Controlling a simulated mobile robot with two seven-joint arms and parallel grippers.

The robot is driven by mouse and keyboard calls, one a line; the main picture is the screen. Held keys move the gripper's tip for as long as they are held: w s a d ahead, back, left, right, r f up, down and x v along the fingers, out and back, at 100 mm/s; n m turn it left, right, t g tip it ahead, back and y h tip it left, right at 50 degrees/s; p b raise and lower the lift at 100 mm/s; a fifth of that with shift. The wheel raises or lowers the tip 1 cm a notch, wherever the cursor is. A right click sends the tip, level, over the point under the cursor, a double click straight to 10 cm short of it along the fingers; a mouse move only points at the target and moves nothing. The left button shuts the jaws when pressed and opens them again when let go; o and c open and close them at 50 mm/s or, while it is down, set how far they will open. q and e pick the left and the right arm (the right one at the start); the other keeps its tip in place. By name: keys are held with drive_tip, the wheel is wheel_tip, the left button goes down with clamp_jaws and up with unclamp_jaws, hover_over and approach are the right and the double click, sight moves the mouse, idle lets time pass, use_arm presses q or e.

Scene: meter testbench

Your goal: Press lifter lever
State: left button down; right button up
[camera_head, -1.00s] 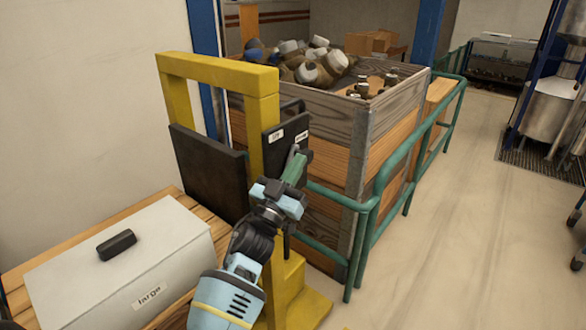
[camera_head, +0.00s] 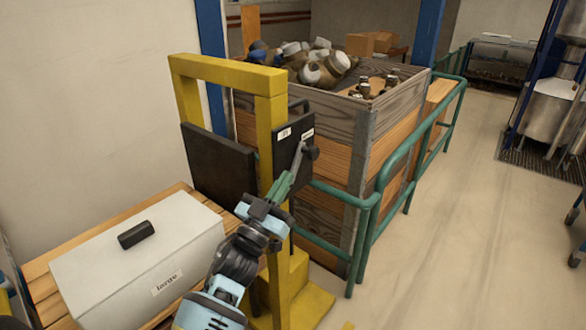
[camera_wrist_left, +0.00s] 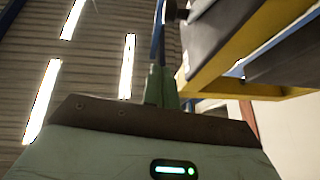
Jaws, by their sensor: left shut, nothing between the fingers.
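The lifter is a yellow frame (camera_head: 272,130) with dark plates. My left gripper (camera_head: 284,184) has green fingers, shut and empty, just below the knob and close to the rod. I cannot tell whether they touch. In the left wrist view the shut fingers (camera_wrist_left: 160,85) point up, with the yellow frame (camera_wrist_left: 235,50) to their right. My right gripper is not in view.
A pale box labelled "large" (camera_head: 95,265) stands on a wooden slatted surface (camera_head: 45,290) at left. A wooden crate (camera_head: 330,125) with meters is behind the lifter. A green railing (camera_head: 385,190) runs beside it. Open floor (camera_head: 450,240) lies at right.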

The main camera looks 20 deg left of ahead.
use_arm(q)
drive_tip(key=shift+b+v, duration=0.3)
drive_tip(key=shift+v, duration=2.1)
drive_tip(key=shift+r, duration=0.2)
